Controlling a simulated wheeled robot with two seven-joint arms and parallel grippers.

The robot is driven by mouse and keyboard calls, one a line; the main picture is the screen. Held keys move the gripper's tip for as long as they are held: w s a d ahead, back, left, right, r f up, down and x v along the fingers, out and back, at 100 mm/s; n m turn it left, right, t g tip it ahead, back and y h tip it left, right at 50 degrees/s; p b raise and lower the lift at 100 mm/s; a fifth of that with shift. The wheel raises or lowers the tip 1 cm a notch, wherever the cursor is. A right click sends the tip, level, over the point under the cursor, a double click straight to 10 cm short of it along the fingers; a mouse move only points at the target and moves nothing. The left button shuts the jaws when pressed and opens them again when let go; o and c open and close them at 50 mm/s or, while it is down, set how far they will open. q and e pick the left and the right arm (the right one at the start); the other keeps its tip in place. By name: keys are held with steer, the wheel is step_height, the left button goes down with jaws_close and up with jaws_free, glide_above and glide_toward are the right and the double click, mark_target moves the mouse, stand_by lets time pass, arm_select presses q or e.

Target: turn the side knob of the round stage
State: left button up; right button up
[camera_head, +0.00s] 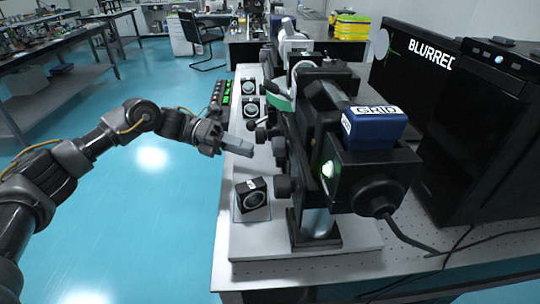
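A large black microscope-like instrument (345,160) stands on the optical table. Several dark round side knobs, one of them near the front (283,187), stick out of its left side. A pale green curved part (279,96) shows farther back on that side. I cannot tell for sure which part is the round stage or which knob belongs to it. My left gripper (242,147) reaches in from the left, its fingers pointing at the instrument's left side, close to the knobs. I see no clear contact. Whether its fingers are apart is unclear. My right gripper is out of view.
A small black square mount with a round lens (252,194) stands below my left gripper. A control strip with lit green buttons (220,95) lies behind it. A black box (470,130) and cables fill the right. Blue floor (150,220) is open at left.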

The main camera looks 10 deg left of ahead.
mark_target(281, 161)
arm_select(q)
steer(key=shift+x, duration=1.05)
steer(key=p+x, duration=0.1)
steer(key=x, duration=0.2)
steer(key=shift+d, duration=0.4)
steer(key=shift+s+d+f, duration=0.15)
steer(key=shift+d+f, duration=0.05)
steer(key=shift+d, duration=0.45)
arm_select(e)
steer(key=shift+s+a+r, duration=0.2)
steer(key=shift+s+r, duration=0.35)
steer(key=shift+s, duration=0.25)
arm_select(q)
steer(key=shift+c, duration=0.5)
